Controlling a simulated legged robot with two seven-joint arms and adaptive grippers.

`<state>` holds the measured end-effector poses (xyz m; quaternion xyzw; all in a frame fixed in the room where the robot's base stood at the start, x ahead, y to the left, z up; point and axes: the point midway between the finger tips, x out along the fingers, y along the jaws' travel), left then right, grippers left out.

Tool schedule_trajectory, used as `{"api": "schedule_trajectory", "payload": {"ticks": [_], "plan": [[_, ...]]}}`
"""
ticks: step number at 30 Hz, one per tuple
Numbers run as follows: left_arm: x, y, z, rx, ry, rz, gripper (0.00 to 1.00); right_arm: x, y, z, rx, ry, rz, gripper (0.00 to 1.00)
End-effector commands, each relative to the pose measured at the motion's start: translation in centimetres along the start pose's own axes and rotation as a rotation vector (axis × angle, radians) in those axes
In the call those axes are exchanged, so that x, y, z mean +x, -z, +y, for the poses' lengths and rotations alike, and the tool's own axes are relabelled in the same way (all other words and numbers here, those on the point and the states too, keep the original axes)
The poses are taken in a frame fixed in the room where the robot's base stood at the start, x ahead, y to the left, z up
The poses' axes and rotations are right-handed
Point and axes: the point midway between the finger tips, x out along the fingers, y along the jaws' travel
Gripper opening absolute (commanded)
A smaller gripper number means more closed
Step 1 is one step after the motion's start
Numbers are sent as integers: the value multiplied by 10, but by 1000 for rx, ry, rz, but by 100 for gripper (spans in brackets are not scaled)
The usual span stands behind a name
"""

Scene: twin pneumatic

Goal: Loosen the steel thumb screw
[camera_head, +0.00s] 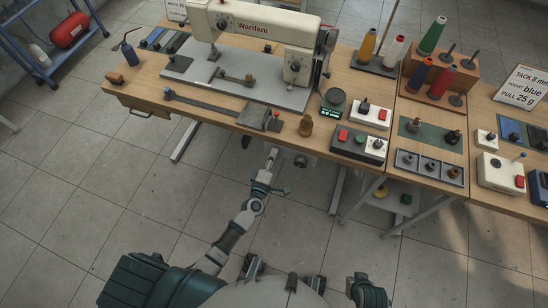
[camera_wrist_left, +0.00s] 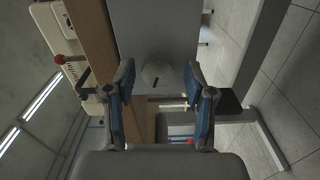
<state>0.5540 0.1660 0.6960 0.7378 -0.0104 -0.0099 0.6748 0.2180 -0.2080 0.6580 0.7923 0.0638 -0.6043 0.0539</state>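In the left wrist view a pale round knob (camera_wrist_left: 157,72) with a dark slot stands out from a grey panel (camera_wrist_left: 150,28); it looks like the steel thumb screw. My left gripper (camera_wrist_left: 160,66) is open, with one blue finger on each side of the knob. A gap shows between the knob and each finger. In the head view my left gripper (camera_head: 271,162) reaches to below the front edge of the sewing table. A small round part (camera_head: 300,161) shows under that edge, just right of it.
A cream sewing machine (camera_head: 262,32) stands on the wooden table (camera_head: 135,82). A brown bobbin-shaped piece (camera_head: 305,125) and a control box (camera_head: 357,143) sit near its front edge. Table legs (camera_head: 185,140) stand below. The tiled floor in front is mostly clear.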

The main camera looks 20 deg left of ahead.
Motion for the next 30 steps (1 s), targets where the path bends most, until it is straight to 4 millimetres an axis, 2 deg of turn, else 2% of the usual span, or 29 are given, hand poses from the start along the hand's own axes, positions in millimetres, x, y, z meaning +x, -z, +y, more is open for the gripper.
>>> {"api": "schedule_trajectory", "payload": {"ticks": [8,11,24,30], "plan": [[-1,-3,0,1,0,-4,57,0,-1,2,-10,-6,-3,0],[-8,-3,0,1,1,-4,57,0,-1,2,-9,-5,-3,0],[-98,-1,-2,1,3,-4,57,0,-1,2,-6,-4,-3,0],[-117,0,-2,0,2,-3,57,0,-1,2,-5,-4,-3,0]]}}
